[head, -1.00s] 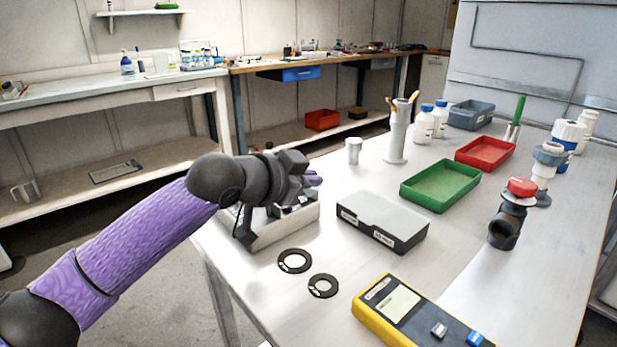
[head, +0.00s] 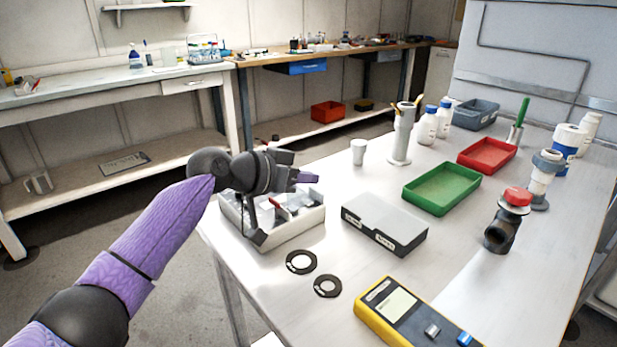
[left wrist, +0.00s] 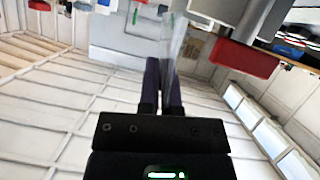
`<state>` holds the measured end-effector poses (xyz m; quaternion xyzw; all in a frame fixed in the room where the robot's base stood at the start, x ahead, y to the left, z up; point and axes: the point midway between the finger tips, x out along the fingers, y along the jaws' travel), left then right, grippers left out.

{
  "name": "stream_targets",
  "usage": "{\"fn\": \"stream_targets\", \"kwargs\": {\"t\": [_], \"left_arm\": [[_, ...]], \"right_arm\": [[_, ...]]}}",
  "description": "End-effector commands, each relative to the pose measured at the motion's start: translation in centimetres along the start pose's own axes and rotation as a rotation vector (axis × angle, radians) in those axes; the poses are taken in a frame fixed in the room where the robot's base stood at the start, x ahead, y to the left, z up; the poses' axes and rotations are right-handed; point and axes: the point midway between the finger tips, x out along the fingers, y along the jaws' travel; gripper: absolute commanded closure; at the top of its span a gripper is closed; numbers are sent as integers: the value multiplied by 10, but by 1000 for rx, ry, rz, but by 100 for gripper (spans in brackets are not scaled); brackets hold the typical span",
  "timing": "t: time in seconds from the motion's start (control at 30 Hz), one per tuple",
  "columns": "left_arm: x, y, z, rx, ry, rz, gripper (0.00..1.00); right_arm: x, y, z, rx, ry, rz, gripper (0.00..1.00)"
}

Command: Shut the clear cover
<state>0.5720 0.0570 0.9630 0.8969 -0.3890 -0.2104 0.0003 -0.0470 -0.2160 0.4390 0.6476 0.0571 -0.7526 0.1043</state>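A pale open box (head: 290,236) sits at the table's left edge in the head view, with small items inside. My left gripper (head: 307,178) is above this box and partly hides it. In the left wrist view, my left gripper's two dark fingers (left wrist: 162,85) are close together. A thin see-through sheet, which looks like the clear cover (left wrist: 177,38), rises edge-on from between them, and the gripper looks shut on it. The cover's outline is not clear in the head view. My right gripper is in neither view.
A dark case with a grey lid (head: 385,222) stands right of the box. Two black rings (head: 301,262) and a yellow meter (head: 400,312) lie in front. A white cup (head: 358,152), a green tray (head: 442,188) and a pipe fitting with a red cap (head: 503,225) stand farther off.

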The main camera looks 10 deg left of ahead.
Motion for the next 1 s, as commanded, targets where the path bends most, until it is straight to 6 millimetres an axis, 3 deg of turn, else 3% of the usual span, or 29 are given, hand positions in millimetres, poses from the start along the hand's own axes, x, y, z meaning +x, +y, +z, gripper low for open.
{"fn": "stream_targets", "kwargs": {"t": [0.77, 0.93, 1.0], "left_arm": [[0, -6, 0, -99, -1, 41, 100], [0, -6, 0, -98, -1, 41, 62], [0, -6, 0, -98, -1, 41, 60]], "right_arm": [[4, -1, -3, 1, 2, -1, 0], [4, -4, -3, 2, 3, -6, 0], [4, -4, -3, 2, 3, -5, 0]]}}
